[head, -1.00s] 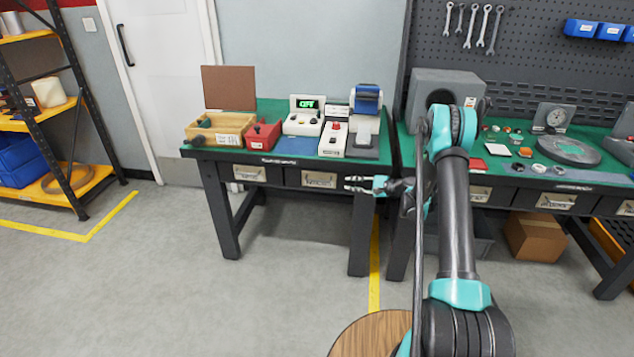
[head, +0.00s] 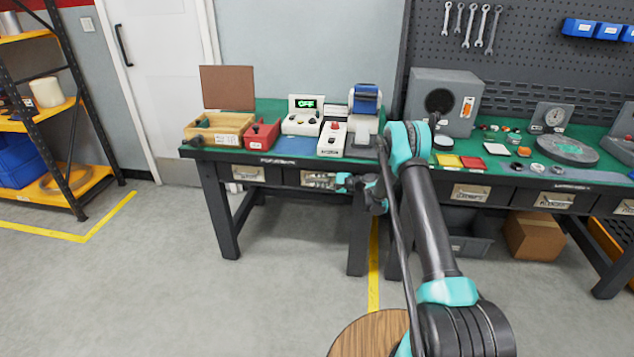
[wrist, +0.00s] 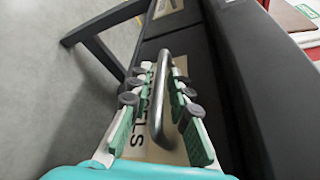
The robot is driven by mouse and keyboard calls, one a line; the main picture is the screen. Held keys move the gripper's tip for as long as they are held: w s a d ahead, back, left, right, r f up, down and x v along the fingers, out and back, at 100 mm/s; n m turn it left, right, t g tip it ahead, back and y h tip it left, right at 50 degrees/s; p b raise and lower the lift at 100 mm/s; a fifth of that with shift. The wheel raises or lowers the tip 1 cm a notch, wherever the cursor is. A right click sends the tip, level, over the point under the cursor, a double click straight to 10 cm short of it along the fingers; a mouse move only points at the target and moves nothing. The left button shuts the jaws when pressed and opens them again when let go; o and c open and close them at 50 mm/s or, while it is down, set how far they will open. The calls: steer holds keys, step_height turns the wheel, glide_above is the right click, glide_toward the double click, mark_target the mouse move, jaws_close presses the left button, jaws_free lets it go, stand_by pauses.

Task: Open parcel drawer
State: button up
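My gripper (head: 318,180) is in front of the right-hand drawer of the left bench, over its pale label plate. In the wrist view my gripper (wrist: 158,82) is open, with one teal-padded finger on each side of the dark bar handle (wrist: 160,105). Gaps show between the handle and the pads. Behind it is the drawer's pale label (wrist: 135,138), with only its last letters readable, so I cannot confirm the parcel name. The drawer front looks flush with the bench. The bench's left drawer (head: 249,173) also looks shut.
The left bench's green top (head: 272,110) carries a wooden box (head: 222,126), a red box (head: 262,134) and white devices. A right bench with drawers (head: 471,192) stands beside it. Bench legs (head: 359,235) are close below my gripper.

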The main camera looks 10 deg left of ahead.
steer(key=shift+a, duration=0.1)
steer(key=shift+c, duration=0.6)
jaws_close()
